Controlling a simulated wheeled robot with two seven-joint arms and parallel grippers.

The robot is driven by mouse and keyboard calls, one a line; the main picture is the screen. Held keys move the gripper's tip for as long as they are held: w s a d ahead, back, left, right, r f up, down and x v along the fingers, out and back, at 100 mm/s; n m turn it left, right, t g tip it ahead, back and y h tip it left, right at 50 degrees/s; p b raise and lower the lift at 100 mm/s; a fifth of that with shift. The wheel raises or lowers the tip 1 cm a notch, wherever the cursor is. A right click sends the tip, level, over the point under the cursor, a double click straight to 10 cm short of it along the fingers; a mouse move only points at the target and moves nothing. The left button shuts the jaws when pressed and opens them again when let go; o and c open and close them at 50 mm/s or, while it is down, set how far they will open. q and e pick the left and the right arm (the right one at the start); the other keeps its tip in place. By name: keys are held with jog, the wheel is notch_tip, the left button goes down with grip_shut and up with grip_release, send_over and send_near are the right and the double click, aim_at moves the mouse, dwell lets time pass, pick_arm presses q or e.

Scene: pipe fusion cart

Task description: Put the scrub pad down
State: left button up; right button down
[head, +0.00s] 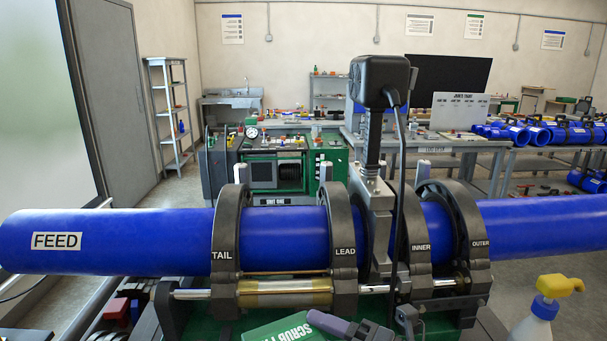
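The green scrub pad (282,331), with white lettering, shows at the bottom edge of the head view. It lies tilted in the picture and its lower part is cut off. A grey-purple finger-like piece with a dark joint, which looks like part of my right gripper (333,324), overlaps the pad's right end. Only one finger shows clearly, so I cannot tell whether it grips the pad or only lies against it. What is under the pad is hidden. My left gripper is not in view.
A blue pipe (130,241) runs across in dark clamp rings (343,235). A tall black-headed tool (380,82) with a hanging cable stands between the clamps. A spray bottle (540,315) with a yellow head is at lower right. Red blocks (118,311) are at lower left.

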jog(key=s+d+f+m+t+h, duration=0.2)
jog(key=d+m+t+h, duration=0.2)
jog(key=d+m+h, duration=0.1)
jog(key=s+d+f+m+t+h, duration=0.2)
jog(key=d+m+h, duration=0.4)
jog(key=h, duration=0.4)
jog(key=s+m+t, duration=0.1)
jog(key=t, duration=0.1)
jog(key=shift+s+f+t, duration=0.15)
jog(key=shift+f+t, duration=0.2)
jog(key=shift+t, duration=0.05)
